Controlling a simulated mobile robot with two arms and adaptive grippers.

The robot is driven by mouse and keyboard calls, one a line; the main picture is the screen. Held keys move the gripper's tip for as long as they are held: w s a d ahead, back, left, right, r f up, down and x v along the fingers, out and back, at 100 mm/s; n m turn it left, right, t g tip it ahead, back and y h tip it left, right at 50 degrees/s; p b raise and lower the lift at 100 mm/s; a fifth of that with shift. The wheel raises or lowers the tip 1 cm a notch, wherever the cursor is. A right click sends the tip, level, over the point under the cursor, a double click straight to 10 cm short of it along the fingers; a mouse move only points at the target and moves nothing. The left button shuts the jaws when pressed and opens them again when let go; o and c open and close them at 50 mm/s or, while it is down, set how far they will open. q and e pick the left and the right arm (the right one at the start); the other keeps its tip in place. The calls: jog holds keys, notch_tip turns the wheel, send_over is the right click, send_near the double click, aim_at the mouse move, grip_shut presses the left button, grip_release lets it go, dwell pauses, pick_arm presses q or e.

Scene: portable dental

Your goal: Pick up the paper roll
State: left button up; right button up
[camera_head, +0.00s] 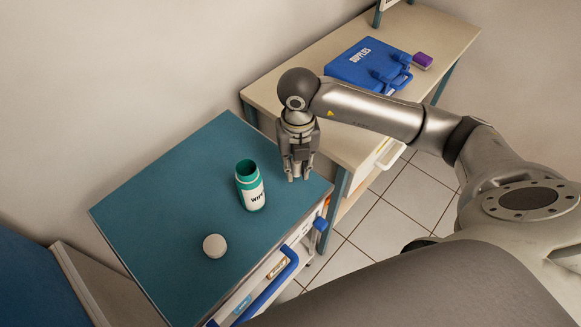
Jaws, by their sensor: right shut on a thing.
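My right gripper (299,174) points down over the right back part of the teal cart top (165,205), to the right of the wipes canister. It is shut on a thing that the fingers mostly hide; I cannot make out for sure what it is. The green canister (251,186) with a white label stands upright, its dark round top open. A small round whitish thing (214,246) lies on the cart top nearer the front; I cannot tell whether it is a lid or a roll. No paper roll can be clearly identified. My left gripper is not in view.
The cart top's left part is bare.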

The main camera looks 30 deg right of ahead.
pick_arm(q)
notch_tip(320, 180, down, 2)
jog(key=shift+b, duration=0.95)
pick_arm(e)
jog(key=s+r, duration=0.6)
jog(key=s, duration=0.5)
jog(key=shift+d+r, duration=0.2)
jog(key=shift+d, duration=0.25)
